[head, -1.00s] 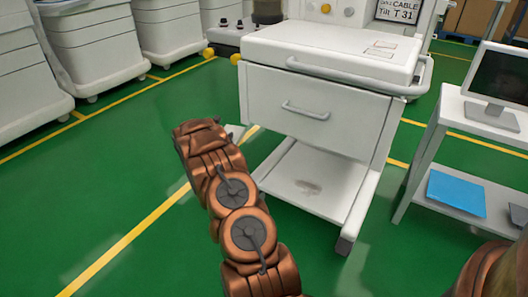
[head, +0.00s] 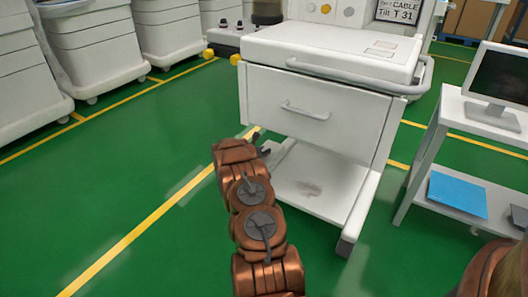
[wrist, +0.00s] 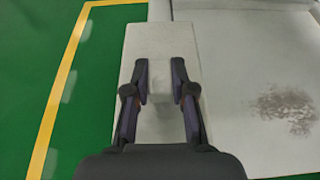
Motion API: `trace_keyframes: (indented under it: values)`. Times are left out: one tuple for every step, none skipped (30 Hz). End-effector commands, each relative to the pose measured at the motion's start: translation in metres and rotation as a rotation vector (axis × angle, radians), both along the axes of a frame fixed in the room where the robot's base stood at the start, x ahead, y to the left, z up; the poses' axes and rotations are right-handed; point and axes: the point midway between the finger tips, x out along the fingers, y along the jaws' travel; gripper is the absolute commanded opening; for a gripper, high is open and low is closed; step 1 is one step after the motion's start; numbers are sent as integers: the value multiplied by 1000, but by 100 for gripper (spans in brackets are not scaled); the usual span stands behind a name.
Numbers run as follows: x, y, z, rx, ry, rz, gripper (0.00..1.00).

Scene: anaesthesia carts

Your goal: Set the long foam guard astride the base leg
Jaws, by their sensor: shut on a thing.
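My gripper (wrist: 161,82) is shut on the long foam guard (wrist: 158,42), a pale grey block lying lengthwise under the fingers in the wrist view. The white cart's left base leg (wrist: 159,10) shows beyond the guard's far end, roughly in line with it. The guard covers the leg's nearer part, and I cannot tell whether it touches the leg or hovers above it. In the head view my gripper (head: 264,149) is at the cart's lower left, mostly hidden by my arm.
The white cart (head: 315,110) has a drawer above a low base shelf (head: 310,185) with a dark smudge. A side table (head: 455,130) with a monitor stands right. White bins (head: 100,45) stand at the back left. Green floor (head: 90,185) at left is clear.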

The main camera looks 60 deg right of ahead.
Motion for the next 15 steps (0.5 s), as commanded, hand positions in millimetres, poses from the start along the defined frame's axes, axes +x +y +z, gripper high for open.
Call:
trace_keyframes:
  values:
    - [0,0,0,0,0,0,0]
    - [0,1,0,0,0,0,0]
    - [0,1,0,1,0,0,0]
    - [0,2,-1,1,0,1,0]
    - [0,2,-1,1,0,1,0]
    - [0,3,-2,2,0,1,0]
    - [1,3,-3,2,0,1,0]
    - [0,3,-4,2,0,1,0]
    - [0,3,-6,2,0,1,0]
    - [0,3,-7,2,0,1,0]
    - [0,3,-9,2,0,1,0]
    - [0,3,-11,2,0,1,0]
    - [0,3,-13,2,0,1,0]
    - [0,3,-14,2,0,1,0]
    - [0,3,-17,2,0,1,0]
